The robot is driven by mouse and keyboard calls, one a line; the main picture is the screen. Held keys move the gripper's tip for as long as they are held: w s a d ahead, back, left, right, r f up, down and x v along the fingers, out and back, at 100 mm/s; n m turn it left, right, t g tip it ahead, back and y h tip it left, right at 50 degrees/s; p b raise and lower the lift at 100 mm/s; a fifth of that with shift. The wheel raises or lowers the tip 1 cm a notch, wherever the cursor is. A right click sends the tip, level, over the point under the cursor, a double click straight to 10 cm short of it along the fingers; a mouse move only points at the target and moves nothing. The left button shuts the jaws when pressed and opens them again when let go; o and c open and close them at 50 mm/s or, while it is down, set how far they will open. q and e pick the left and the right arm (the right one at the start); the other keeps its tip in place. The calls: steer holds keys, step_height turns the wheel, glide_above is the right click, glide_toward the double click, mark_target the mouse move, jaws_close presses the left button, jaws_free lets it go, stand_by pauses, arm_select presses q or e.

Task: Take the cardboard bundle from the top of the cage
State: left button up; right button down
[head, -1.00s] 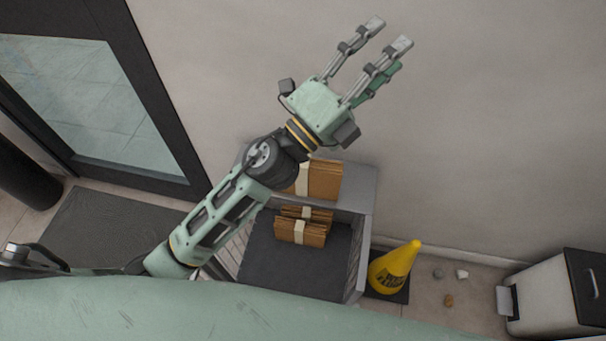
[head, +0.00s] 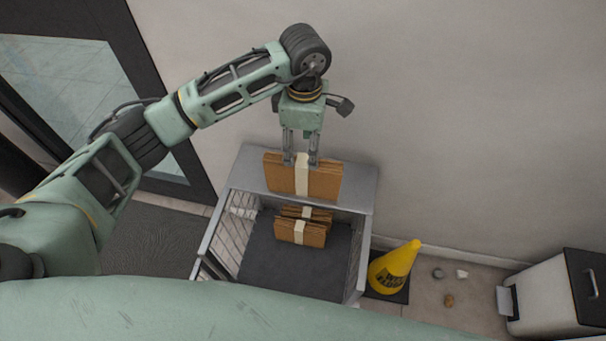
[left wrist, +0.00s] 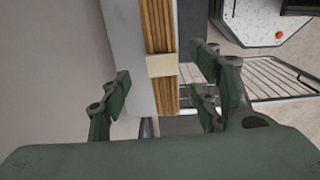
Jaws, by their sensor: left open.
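The cardboard bundle (head: 325,185), brown sheets with a pale band round the middle, stands on the grey top of the cage (head: 358,190). My left gripper (head: 301,163) points down from above, with its fingertips at the bundle's upper edge beside the band. In the left wrist view the open fingers (left wrist: 165,95) lie on either side of the banded bundle (left wrist: 160,30), with gaps between them and it. Whether any finger touches it I cannot tell. My right gripper is not in view.
More banded cardboard bundles (head: 300,233) stand inside the cage on its dark floor. A yellow cone (head: 395,268) stands right of the cage, and a white bin (head: 555,292) is at the far right. The wall is close behind the cage; a dark mat (head: 150,245) lies to the left.

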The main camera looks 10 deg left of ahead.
mark_target(303, 160)
arm_select(q)
step_height(303, 160, down, 8)
steer(key=shift+s+a+r+p, duration=0.15)
steer(key=shift+r+p, duration=0.1)
steer(key=shift+p, duration=0.45)
jaws_close()
